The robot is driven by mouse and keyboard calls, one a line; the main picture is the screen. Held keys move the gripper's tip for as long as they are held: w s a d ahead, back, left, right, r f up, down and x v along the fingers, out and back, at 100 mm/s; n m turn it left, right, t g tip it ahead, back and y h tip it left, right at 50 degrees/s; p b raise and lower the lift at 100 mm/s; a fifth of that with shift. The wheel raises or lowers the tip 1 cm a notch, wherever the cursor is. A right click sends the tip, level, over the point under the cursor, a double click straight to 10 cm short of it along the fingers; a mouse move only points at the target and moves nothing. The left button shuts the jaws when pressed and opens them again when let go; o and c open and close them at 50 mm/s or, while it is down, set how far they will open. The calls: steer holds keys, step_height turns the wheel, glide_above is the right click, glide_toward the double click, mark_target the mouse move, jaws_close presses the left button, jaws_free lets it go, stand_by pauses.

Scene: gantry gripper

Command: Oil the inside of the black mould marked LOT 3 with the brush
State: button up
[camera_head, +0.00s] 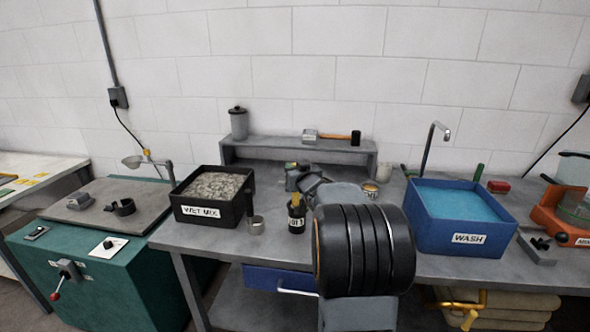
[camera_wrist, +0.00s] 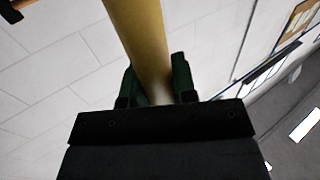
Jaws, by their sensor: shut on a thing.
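The black mould marked LOT 3 (camera_head: 297,226) stands upright near the front of the grey bench. My gripper (camera_wrist: 156,85) is shut on the brush, whose tan handle (camera_wrist: 138,35) runs up between the two fingers in the wrist view. In the head view my gripper is above the mould, and a small yellowish piece of the brush (camera_head: 295,199) shows just over the mould's mouth. The bristles are not clearly seen, so I cannot tell whether they touch the mould's inside. A small tin with yellowish contents (camera_head: 370,187) stands to the right, partly behind my arm.
A black WET MIX tub (camera_head: 184,213) and a small grey cup (camera_head: 256,225) stand left of the mould. A blue WASH basin (camera_head: 425,235) is on the right. A low shelf (camera_head: 240,150) behind holds a lidded canister and a mallet. My arm hides part of the bench.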

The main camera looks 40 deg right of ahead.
steer(key=shift+r+p, duration=3.3)
steer(key=shift+r, duration=0.7)
steer(key=shift+s+d+f, duration=0.1)
